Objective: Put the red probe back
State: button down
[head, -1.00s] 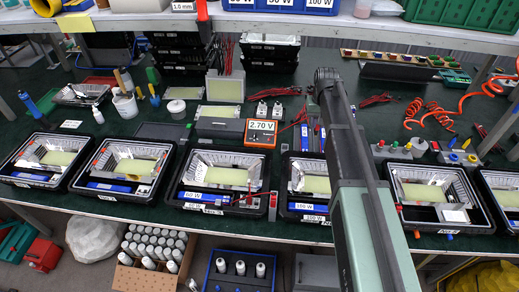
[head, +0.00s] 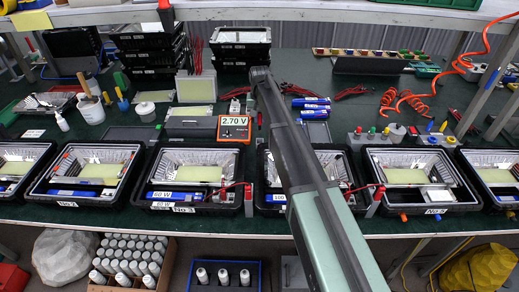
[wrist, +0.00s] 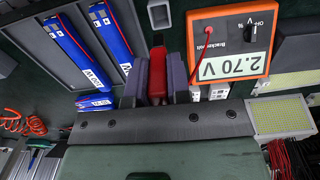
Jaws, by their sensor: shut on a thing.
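The red probe (wrist: 157,78) is upright between the fingers of my gripper (wrist: 158,75) in the wrist view, and the fingers are closed on it. The orange multimeter (wrist: 229,45), reading 2.70 V, lies just right of the gripper there, with a red lead plugged into its face. In the head view the multimeter (head: 234,128) stands on the bench behind the row of housings, just left of my arm's end. My fingers are mostly hidden by the arm in that view. The probe's tip and its holder cannot be made out.
Blue drivers (wrist: 90,50) lie in a grey tray left of the gripper in the wrist view. Floodlight housings (head: 195,208) line the bench's front edge. Red coiled hoses (head: 405,103) lie at the right. A shelf (head: 300,14) crosses above the bench.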

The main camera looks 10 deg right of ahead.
aim_at(260, 130)
notch_tip(260, 130, down, 9)
jog(key=b, duration=0.6)
jog(key=shift+f+b, duration=0.15)
jog(key=shift+b, duration=0.2)
jog(key=shift+r+p, duration=0.3)
jog(key=shift+r, duration=0.05)
jog(key=shift+f, duration=0.25)
jog(key=c, duration=1.1)
grip_release()
notch_tip(260, 130, up, 13)
jog(key=p, duration=1.2)
jog(key=shift+f, duration=0.1)
jog(key=s+n, duration=0.1)
jog(key=s, duration=1.7)
jog(key=s+n, duration=0.1)
jog(key=s, duration=1.7)
jog(key=shift+s+f, duration=0.15)
jog(key=shift+s, duration=0.2)
